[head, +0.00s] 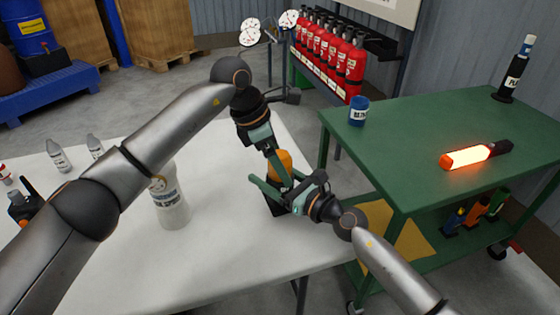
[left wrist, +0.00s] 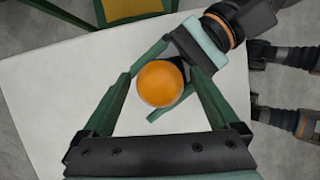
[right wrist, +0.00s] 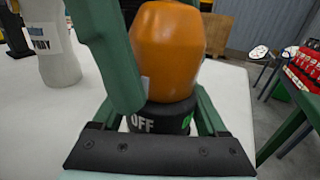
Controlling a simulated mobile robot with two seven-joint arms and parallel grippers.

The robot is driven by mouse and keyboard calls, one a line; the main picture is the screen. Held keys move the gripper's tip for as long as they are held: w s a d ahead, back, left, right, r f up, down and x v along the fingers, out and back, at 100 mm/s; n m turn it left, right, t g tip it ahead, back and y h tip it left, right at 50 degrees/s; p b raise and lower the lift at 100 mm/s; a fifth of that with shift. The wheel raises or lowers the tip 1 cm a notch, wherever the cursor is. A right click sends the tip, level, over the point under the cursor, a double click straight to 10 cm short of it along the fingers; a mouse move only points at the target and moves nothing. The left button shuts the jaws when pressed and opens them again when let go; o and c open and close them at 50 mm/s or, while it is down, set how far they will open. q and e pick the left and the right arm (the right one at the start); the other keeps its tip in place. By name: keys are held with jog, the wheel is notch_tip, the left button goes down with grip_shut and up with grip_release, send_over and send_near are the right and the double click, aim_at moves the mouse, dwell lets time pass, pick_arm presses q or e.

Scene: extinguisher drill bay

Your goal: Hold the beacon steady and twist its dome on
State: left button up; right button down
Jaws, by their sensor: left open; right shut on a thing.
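The beacon has an orange dome (head: 281,160) over a black base (head: 274,208), upright near the white table's right side. In the right wrist view the dome (right wrist: 168,50) rests on top of the base (right wrist: 160,118), marked "OFF"; I cannot tell whether it is threaded on. My right gripper (head: 284,192) is shut on the base from the right. My left gripper (left wrist: 160,78) comes down from above, open, its fingers on either side of the dome (left wrist: 160,84). Contact between those fingers and the dome is unclear.
A white spray bottle (head: 170,198) stands left of the beacon, under my left arm. Small grey bottles (head: 58,155) stand farther left. A green cart (head: 425,130) at right carries a blue can (head: 359,111), a glowing red baton (head: 468,156) and a dark bottle (head: 513,75).

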pick_arm(q)
jog(key=c, duration=1.4)
